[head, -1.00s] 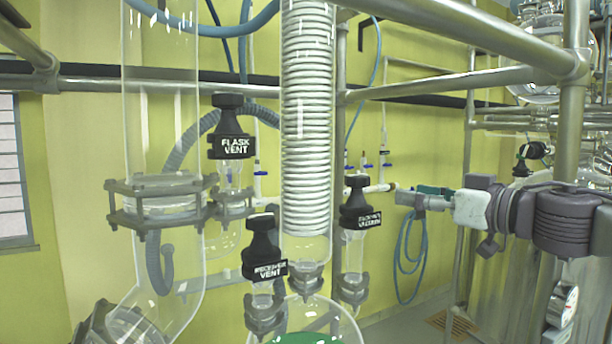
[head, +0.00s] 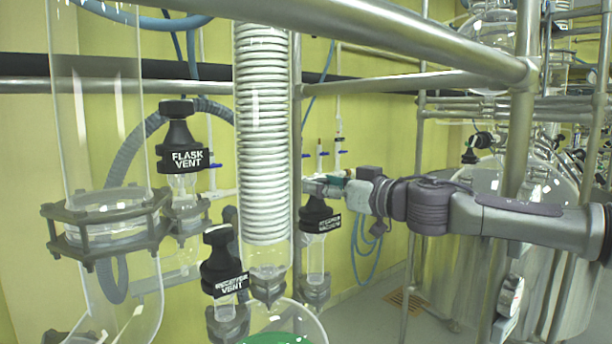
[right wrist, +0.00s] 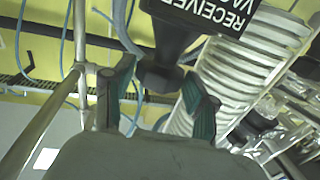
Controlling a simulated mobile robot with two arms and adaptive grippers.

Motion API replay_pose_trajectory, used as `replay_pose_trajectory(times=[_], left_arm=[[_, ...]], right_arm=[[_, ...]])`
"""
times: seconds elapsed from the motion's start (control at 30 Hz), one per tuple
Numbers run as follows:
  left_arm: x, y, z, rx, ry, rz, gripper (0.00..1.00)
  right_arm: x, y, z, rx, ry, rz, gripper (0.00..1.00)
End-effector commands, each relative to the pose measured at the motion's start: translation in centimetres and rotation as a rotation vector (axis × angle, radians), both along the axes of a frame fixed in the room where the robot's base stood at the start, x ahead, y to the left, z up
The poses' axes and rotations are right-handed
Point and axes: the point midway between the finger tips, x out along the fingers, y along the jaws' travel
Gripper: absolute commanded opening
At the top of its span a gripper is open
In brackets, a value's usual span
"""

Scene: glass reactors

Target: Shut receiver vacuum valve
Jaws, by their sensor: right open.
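The receiver vacuum valve (head: 318,220) is a black knob with a white-lettered label on a clear glass stem, right of the coil condenser. In the right wrist view the valve's knob (right wrist: 168,50) lies at and between the fingertips. My left gripper is not in view.
The receiver vent valve (head: 222,262) and flask vent valve (head: 185,150) stand to the left. The glass coil condenser (head: 262,130) is close beside the vacuum valve. A steel post (head: 520,130) and horizontal rail (head: 420,82) frame the arm's space.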

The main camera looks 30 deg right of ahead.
Motion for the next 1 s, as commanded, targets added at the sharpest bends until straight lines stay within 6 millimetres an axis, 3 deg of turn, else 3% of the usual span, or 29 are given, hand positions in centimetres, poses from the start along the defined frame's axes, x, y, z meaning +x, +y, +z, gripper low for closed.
replay_pose_trajectory(times=[0.43, 0.9, 1.0], left_arm=[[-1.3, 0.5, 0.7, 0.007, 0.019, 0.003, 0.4], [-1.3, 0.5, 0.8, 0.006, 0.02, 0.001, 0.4], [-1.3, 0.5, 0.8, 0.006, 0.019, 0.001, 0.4]], right_arm=[[4.0, 0.9, -0.1, -0.001, 0.003, -0.002, 0.57], [4.6, 1.1, -0.1, 0.0, 0.0, 0.0, 0.57], [4.6, 1.1, -0.1, 0.0, 0.0, 0.0, 0.44]])
